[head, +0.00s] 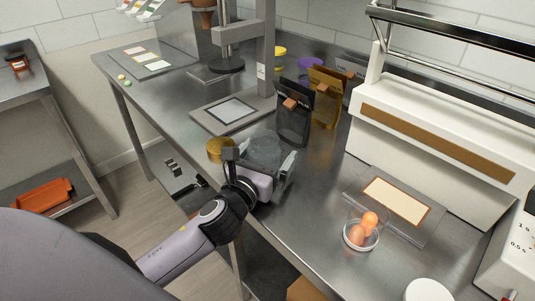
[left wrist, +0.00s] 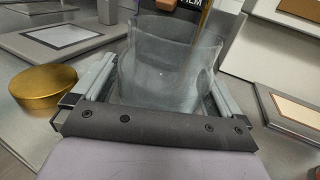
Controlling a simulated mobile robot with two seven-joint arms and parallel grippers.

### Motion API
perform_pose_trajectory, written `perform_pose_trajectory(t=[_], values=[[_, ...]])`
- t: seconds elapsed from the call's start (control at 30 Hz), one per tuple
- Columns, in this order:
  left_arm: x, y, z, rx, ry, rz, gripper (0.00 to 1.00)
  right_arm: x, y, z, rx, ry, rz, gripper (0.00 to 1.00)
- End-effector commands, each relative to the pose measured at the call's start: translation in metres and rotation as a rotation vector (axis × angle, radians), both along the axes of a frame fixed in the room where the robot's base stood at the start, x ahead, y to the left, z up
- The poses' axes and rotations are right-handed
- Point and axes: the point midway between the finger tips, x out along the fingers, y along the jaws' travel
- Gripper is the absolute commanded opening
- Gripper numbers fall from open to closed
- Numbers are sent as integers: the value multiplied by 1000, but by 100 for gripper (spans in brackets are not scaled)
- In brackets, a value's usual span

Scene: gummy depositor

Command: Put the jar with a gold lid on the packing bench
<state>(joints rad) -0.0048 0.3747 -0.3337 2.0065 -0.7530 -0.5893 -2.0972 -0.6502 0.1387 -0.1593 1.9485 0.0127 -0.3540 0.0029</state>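A clear glass jar (head: 264,147) with no lid visible on it is between the fingers of my left gripper (head: 270,163) in the head view. In the left wrist view the jar (left wrist: 168,68) fills the space between the two widely spaced fingers. I cannot tell whether they press on its walls. A round gold lid (head: 220,149) is beside the gripper, near the steel bench's front edge; it also shows at left in the left wrist view (left wrist: 43,87). I cannot tell whether anything is under it. My right gripper is not in view.
A dark pouch (head: 293,113) and a gold pouch (head: 325,97) stand behind the jar. A stand with a base plate (head: 232,112) is behind left. A glass cup with orange balls (head: 360,232) is to the right, before a white machine (head: 430,140). A side table (head: 42,85) stands far left.

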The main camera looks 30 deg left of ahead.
Motion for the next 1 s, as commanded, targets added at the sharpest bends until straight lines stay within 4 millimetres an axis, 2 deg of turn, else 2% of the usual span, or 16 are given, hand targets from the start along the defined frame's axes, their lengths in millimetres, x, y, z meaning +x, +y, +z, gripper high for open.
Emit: perform_pose_trajectory(t=[0.17,0.27,0.7,1.0], values=[[-1,0,5,1,0,0,100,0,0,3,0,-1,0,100],[-10,0,2,1,1,0,100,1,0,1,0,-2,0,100],[-84,-5,1,0,3,0,100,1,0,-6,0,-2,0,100],[-115,-6,2,0,1,1,100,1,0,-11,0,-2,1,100]])
